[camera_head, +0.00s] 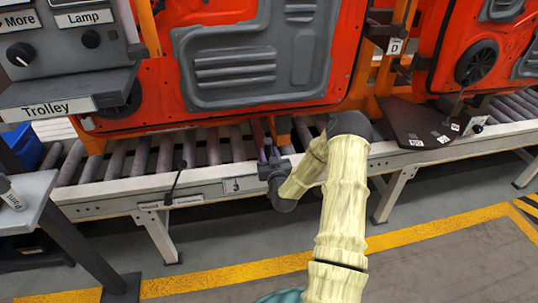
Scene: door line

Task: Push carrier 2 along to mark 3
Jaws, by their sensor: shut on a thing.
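A carrier with orange uprights (386,72) stands on the roller conveyor (205,150) and bears a red door panel (340,55) with a grey inner lining. I cannot read a number 2 on it. My gripper (268,158) is low at the front of this carrier, just right of the plate. It is shut on a low part of the carrier, an upright piece by the rollers. My wrist partly hides the fingertips and the exact contact.
Another red door (480,62) is at the right, with a dark plate (425,122) holding small tags. A control box (60,50) and a small table (35,190) with a bottle are at the left. A thin lever (176,180) stands at the rail. A yellow line (230,272) crosses the floor.

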